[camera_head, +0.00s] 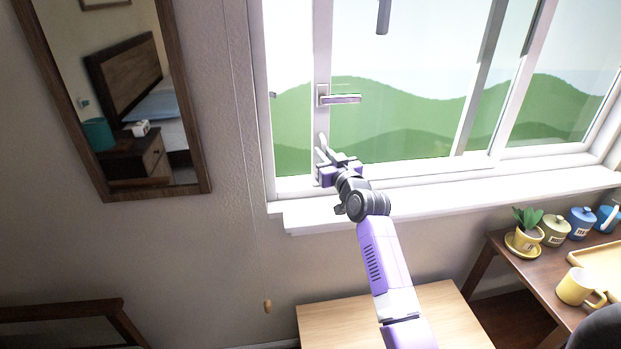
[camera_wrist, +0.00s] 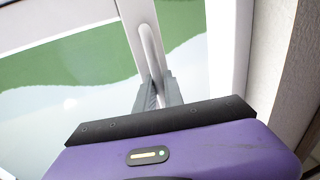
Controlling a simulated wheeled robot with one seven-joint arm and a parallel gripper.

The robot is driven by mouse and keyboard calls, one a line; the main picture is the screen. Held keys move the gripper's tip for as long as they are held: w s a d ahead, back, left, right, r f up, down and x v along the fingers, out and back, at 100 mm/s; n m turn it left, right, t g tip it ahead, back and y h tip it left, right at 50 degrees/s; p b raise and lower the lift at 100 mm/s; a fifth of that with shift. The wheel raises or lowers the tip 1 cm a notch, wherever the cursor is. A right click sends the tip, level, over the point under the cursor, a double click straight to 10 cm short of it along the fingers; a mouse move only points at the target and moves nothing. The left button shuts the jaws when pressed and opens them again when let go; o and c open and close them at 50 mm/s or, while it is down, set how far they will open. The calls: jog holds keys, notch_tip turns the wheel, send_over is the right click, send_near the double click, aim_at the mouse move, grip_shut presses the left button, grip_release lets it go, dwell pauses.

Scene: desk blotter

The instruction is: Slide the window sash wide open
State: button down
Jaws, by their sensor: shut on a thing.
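The window sash (camera_head: 321,50) has a pale upright stile near the left side of the window, apart from the left jamb by a narrow strip of green hills. A grey lever handle (camera_head: 340,98) sits on the stile. My gripper (camera_head: 322,153) is at the stile below that lever. In the wrist view my gripper (camera_wrist: 160,92) has its two grey fingers closed around a pale, rounded upright pull handle (camera_wrist: 149,45) on the stile. The handle's lower end is hidden between the fingers. The sash stile (camera_wrist: 135,25) also shows there.
A white sill (camera_head: 450,200) runs below the window. A mirror (camera_head: 200,150) hangs at the left, and a cord with a wooden knob (camera_head: 267,306) hangs beside the window. A desk at the right holds a potted plant (camera_head: 526,236), jars and a yellow mug (camera_head: 576,288).

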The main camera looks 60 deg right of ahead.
jog(key=b, duration=1.3)
send_near(400, 139)
jog(key=x, duration=0.4)
jog(key=shift+w+d, duration=0.15)
jog(key=shift+w, duration=0.15)
jog(key=c, duration=1.5)
grip_release()
jog(key=shift+o, duration=0.2)
jog(key=v, duration=0.7)
jog(key=shift+s+a, duration=0.25)
